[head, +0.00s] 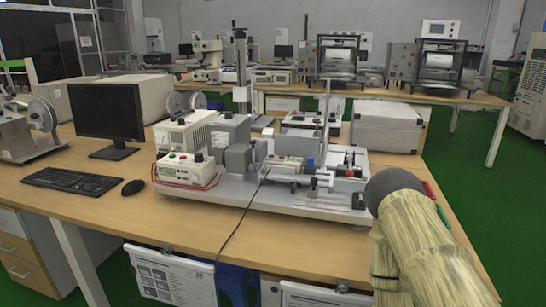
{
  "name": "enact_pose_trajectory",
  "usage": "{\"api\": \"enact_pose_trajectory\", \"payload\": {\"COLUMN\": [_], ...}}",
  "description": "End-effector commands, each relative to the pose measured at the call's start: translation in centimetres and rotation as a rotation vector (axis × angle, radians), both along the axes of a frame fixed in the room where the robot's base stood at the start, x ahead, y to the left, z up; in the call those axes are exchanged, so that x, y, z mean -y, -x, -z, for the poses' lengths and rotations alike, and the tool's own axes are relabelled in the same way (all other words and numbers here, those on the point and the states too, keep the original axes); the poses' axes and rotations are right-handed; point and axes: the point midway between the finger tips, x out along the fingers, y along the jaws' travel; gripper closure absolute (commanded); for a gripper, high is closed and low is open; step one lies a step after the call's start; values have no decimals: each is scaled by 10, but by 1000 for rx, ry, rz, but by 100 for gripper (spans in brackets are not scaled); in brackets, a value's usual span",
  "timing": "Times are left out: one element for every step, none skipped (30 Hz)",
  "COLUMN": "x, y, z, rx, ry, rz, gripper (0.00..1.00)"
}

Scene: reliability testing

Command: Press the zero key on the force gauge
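A test stand (262,197) with a pale metal base plate stands on the wooden table. A small pale box-shaped device with a cable (287,163), which looks like the force gauge, lies on the stand near its middle. Its keys are too small to tell apart, so I cannot make out the zero key. My arm (420,245) reaches up from the bottom right, its dark grey rounded part close to the right end of the stand. My gripper does not show. Nothing of my arm is seen touching the gauge.
A control box with buttons (187,168) sits at the stand's left end. A monitor (107,115), keyboard (73,180) and mouse (133,187) are further left. A grey case (387,125) lies behind the stand. A black cable hangs over the table's front edge.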

Motion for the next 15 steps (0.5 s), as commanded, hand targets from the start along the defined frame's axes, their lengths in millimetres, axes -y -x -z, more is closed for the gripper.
{"api": "enact_pose_trajectory", "payload": {"x": [0, 0, 0, 0, 0, 0, 0, 0, 0, 0, 0, 0, 0, 0, 0], "y": [0, 0, 0, 0, 0, 0, 0, 0, 0, 0, 0, 0, 0, 0, 0], "z": [0, 0, 0, 0, 0, 0, 0, 0, 0, 0, 0, 0, 0, 0, 0], "rx": [0, 0, 0, 0, 0, 0, 0, 0, 0, 0, 0, 0, 0, 0, 0], "ry": [0, 0, 0, 0, 0, 0, 0, 0, 0, 0, 0, 0, 0, 0, 0], "rz": [0, 0, 0, 0, 0, 0, 0, 0, 0, 0, 0, 0, 0, 0, 0], "gripper": [60, 60, 60, 60, 60, 60, 64, 69, 76, 82, 87, 95, 100, 100, 100]}}
